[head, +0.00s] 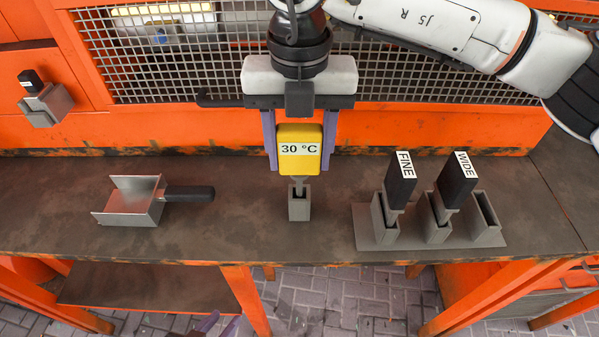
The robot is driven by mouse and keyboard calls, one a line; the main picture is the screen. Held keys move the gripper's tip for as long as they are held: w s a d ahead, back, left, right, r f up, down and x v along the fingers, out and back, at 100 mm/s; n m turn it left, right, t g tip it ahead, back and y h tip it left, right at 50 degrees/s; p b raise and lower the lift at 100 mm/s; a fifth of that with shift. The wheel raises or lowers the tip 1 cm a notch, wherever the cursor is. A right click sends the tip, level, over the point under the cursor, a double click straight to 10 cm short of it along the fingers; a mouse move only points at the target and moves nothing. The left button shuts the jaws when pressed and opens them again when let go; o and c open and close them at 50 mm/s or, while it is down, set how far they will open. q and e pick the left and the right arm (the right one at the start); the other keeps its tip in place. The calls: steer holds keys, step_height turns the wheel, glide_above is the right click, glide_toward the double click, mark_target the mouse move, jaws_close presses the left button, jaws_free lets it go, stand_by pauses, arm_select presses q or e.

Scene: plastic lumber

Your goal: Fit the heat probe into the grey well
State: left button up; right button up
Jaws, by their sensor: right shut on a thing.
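The heat probe (300,163) is a yellow block with a "30 °C" display and a narrow grey tip below. My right gripper (300,150) comes down from above and is shut on the probe, one purple finger on each side. The grey well (299,207) is a small square holder standing on the bench directly under the probe. The tip is at the well's mouth; I cannot tell how deep it sits. The probe looks upright. My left gripper (219,324) shows only its purple fingertips at the bottom edge, apart and empty, away from the bench top.
A metal scoop (130,201) with a black handle lies on the bench at left. A grey rack (400,242) at right holds black-handled tools labelled FINE (400,185) and WIDE (457,182), with one empty slot. A mesh panel (180,60) stands behind.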

mark_target(299, 174)
step_height(299, 174, down, 5)
steer(key=shift+r, duration=0.2)
steer(key=shift+f, duration=0.3)
steer(key=o, duration=1.1)
steer(key=shift+r, duration=0.1)
